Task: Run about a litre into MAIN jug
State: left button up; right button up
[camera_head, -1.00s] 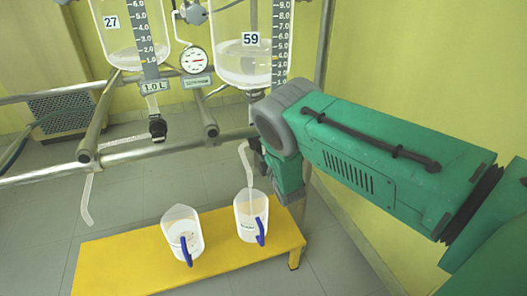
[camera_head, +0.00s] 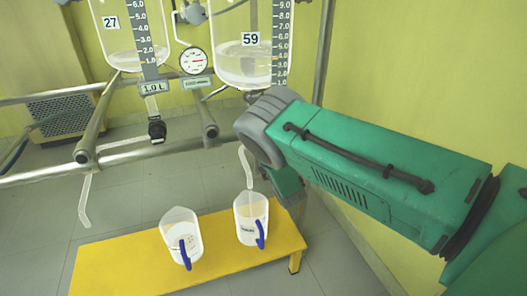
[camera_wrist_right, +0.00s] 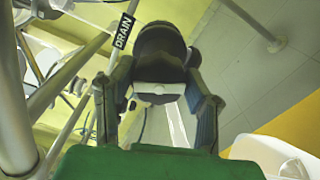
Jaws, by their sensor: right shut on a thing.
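My right arm's wrist covers the outlet under glass reactor 59 (camera_head: 243,62) in the head view. In the right wrist view my right gripper (camera_wrist_right: 158,98) is shut on a dark, rounded valve handle (camera_wrist_right: 160,52), beside a black DRAIN label (camera_wrist_right: 123,31). The right jug (camera_head: 246,226), clear with a blue handle, stands upright on the yellow bench below a pale bent outlet tube (camera_head: 246,165). A similar left jug (camera_head: 177,232) stands beside it. The jugs' lettering is too small to read, so I cannot tell which is MAIN. My left gripper is not in view.
The yellow bench (camera_head: 120,268) has bare room at its left end. Reactor 27 (camera_head: 122,58) hangs at the left with its own outlet tube (camera_head: 84,200). Metal rails (camera_head: 45,175) cross in front. A yellow wall stands close on the right.

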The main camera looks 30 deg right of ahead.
jog(key=shift+s+a+f, duration=0.15)
jog(key=shift+f, duration=0.2)
jog(key=o, duration=1.1)
jog(key=shift+o, duration=0.2)
jog(key=shift+r, duration=0.15)
jog(key=v, duration=1.1)
jog(key=shift+s, duration=0.35)
